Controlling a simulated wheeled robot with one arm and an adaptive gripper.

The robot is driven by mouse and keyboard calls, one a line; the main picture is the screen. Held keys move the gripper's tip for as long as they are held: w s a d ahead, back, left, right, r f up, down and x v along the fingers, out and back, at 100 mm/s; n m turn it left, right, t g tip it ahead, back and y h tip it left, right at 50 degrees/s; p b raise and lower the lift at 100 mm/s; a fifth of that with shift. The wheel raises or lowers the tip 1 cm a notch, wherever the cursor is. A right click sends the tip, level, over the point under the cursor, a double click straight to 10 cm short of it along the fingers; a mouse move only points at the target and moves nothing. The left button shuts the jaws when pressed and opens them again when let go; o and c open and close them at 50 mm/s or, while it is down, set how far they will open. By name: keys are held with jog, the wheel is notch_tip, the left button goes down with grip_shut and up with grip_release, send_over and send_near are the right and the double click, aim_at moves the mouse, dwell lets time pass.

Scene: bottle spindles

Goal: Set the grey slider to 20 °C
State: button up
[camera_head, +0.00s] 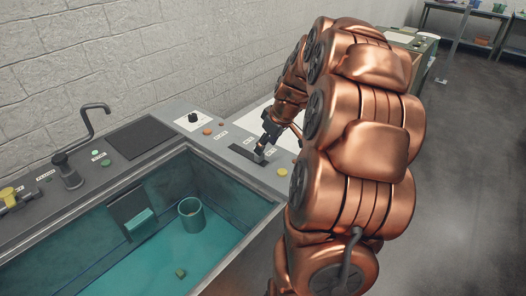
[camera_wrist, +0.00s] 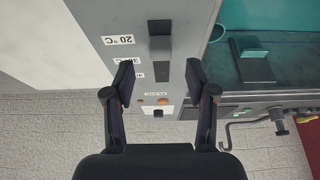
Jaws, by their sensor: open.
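The grey slider (camera_wrist: 160,43) shows in the wrist view as a dark grey block at the upper part of its dark slot (camera_wrist: 164,72). It is level with the "20 °C" label (camera_wrist: 119,40). The "30 °C" label is partly hidden by a finger, and a "40" label shows further along. My gripper (camera_wrist: 160,75) is open, its fingers apart on either side of the slot, with nothing between the tips; the slider appears beyond them. In the head view my gripper (camera_head: 262,147) is low over the control panel, beside the slider (camera_head: 259,157), partly covering it.
A water-filled tank (camera_head: 160,250) lies left of the panel, holding a cup (camera_head: 191,214). A yellow button (camera_head: 282,172) is close to the slider. A tap (camera_head: 95,120) stands at the back left, and a brick wall (camera_head: 180,50) runs behind.

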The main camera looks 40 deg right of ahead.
jog(key=v, duration=0.6)
jog(key=shift+r, duration=0.4)
jog(key=shift+s, duration=0.15)
jog(key=s+a+g+y+p, duration=0.1)
jog(key=s+a+g, duration=0.15)
jog(key=a, duration=0.75)
jog(key=s+a+g, duration=0.1)
jog(key=s+a, duration=0.2)
jog(key=a, duration=0.8)
jog(key=s+a+f+g+p, duration=0.1)
jog(key=s+a, duration=0.3)
jog(key=s, duration=0.4)
jog(key=s+a+f+m+g+h, duration=0.1)
jog(key=s+a+f+g, duration=0.1)
jog(key=s+a, duration=0.3)
jog(key=s, duration=0.4)
jog(key=shift+s+a+f+h+p, duration=0.25)
jog(key=shift+f+h+p, duration=0.05)
jog(key=shift+p, duration=0.05)
